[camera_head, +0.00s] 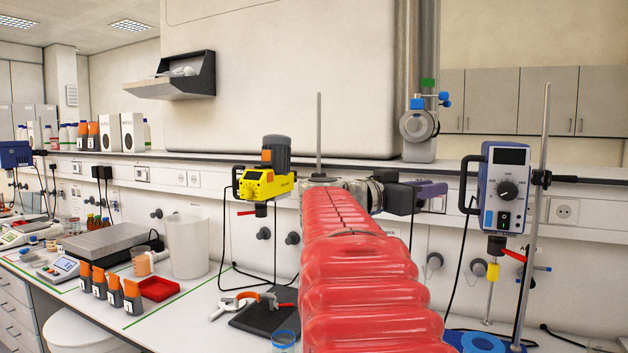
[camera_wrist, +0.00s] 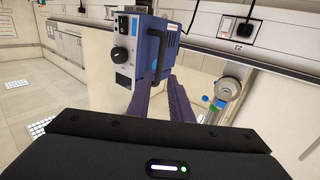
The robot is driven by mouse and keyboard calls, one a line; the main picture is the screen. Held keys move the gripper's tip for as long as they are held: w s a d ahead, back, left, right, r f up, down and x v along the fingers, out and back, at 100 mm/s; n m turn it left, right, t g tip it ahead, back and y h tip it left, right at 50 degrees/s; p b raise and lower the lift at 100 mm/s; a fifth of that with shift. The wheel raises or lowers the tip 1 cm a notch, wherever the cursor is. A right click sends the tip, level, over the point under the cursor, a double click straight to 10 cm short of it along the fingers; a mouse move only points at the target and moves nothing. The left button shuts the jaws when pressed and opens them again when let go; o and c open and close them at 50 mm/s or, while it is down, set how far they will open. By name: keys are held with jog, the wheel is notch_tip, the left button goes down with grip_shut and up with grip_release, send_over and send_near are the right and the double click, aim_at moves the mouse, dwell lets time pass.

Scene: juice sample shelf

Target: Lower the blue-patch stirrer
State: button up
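My gripper (camera_head: 436,188) is left of the handle. In the wrist view its two purple fingers (camera_wrist: 158,90) are apart, with the handle at or just beyond the tips. Whether they touch it is unclear.
A yellow stirrer (camera_head: 268,182) stands left of my arm. A red tray (camera_head: 158,288), several orange-capped bottles (camera_head: 115,292) and a dark plate with a clamp (camera_head: 262,312) are on the bench. A blue ring (camera_head: 483,343) lies below the blue-patch stirrer. A cable hangs near the handle.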

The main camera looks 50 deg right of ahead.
aim_at(462, 184)
jog(key=x, duration=1.2)
jog(key=shift+s+d, duration=0.1)
jog(key=shift+d, duration=0.05)
jog(key=shift+c, duration=0.2)
grip_shut()
